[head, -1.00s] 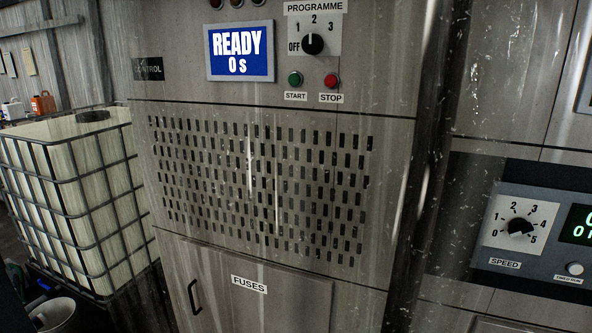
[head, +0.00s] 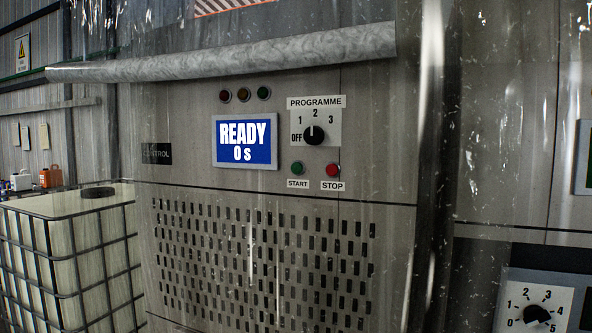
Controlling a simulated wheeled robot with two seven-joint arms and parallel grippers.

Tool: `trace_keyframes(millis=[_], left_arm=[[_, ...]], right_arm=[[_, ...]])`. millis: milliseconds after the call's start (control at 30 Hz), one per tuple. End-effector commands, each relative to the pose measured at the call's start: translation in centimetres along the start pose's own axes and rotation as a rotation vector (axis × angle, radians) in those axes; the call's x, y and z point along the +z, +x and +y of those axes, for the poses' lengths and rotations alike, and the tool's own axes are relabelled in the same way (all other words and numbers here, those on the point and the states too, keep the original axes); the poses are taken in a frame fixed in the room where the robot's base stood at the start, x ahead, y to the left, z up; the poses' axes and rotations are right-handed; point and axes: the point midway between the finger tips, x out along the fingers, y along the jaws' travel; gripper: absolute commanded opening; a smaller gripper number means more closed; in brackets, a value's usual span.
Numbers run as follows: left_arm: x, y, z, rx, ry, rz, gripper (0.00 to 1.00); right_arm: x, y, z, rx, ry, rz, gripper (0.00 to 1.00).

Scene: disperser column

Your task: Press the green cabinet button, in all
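The green button (head: 297,168) is on the grey control cabinet (head: 210,190), above a START label. A red button (head: 332,170) with a STOP label is just to its right. Above them is the PROGRAMME dial (head: 314,134), its pointer at about 2. A blue display (head: 245,141) to the left reads READY 0 s. Neither of my grippers shows in the head view.
A caged white tank (head: 75,204) stands at left. A second panel with a speed dial (head: 537,316) is at lower right.

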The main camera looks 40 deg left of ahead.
Motion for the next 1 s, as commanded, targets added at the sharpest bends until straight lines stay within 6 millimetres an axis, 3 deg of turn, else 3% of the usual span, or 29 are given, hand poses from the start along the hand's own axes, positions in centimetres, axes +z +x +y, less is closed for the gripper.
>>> trace_keyframes(millis=[33,300,1000], left_arm=[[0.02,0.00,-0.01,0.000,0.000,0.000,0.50],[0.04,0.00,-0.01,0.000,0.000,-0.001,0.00],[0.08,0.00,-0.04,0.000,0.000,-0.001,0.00]], right_arm=[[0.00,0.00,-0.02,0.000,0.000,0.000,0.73],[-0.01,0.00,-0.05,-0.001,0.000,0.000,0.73],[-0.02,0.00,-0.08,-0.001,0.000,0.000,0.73]])
